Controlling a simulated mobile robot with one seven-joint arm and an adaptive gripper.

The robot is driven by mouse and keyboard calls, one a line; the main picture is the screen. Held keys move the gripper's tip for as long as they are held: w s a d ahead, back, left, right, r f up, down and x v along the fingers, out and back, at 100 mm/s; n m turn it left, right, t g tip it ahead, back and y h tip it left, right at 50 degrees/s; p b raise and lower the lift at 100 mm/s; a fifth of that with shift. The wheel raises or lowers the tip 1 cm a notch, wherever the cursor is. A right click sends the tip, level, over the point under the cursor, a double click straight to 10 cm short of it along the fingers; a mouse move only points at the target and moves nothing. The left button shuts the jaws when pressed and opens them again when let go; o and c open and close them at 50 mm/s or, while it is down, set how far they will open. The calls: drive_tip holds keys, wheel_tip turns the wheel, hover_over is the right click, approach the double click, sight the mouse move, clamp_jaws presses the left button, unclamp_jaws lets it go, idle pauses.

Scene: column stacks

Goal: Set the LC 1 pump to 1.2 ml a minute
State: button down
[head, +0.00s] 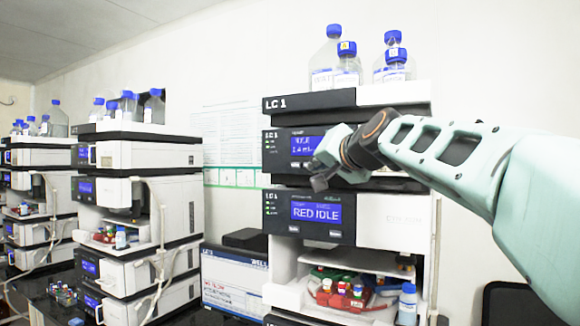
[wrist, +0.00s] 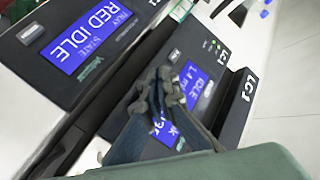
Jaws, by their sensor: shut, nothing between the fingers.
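The LC 1 pump module (head: 285,150) sits below the black top panel marked LC 1 (head: 300,103) in the nearest stack. Its blue screen (head: 305,145) is lit and partly covered by my gripper. In the wrist view the pump screen (wrist: 190,82) shows IDLE and what looks like 1.4 ml, with part hidden behind the fingers. My gripper (head: 319,181) is shut and empty, in front of the pump's lower edge. In the wrist view my gripper (wrist: 163,90) lies over the pump's front; I cannot tell whether it touches. Some of the pump's buttons are hidden.
The module below has a screen (head: 317,207) reading RED IDLE. Blue-capped bottles (head: 347,65) stand on top. An open bay with vials and a bottle (head: 407,303) lies lower. Another stack (head: 135,190) stands at left.

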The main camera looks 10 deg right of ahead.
drive_tip(key=shift+w, duration=0.1)
drive_tip(key=shift+w+d, duration=0.25)
idle(0.3)
drive_tip(key=shift+w+d, duration=0.25)
drive_tip(key=shift+w, duration=0.05)
idle(0.6)
idle(0.4)
drive_tip(key=shift+s+a, duration=0.45)
drive_tip(key=shift+s, duration=0.2)
drive_tip(key=s+a, duration=0.1)
drive_tip(key=s, duration=0.1)
drive_tip(key=s+a+b, duration=0.1)
drive_tip(key=s+a, duration=0.1)
idle(0.4)
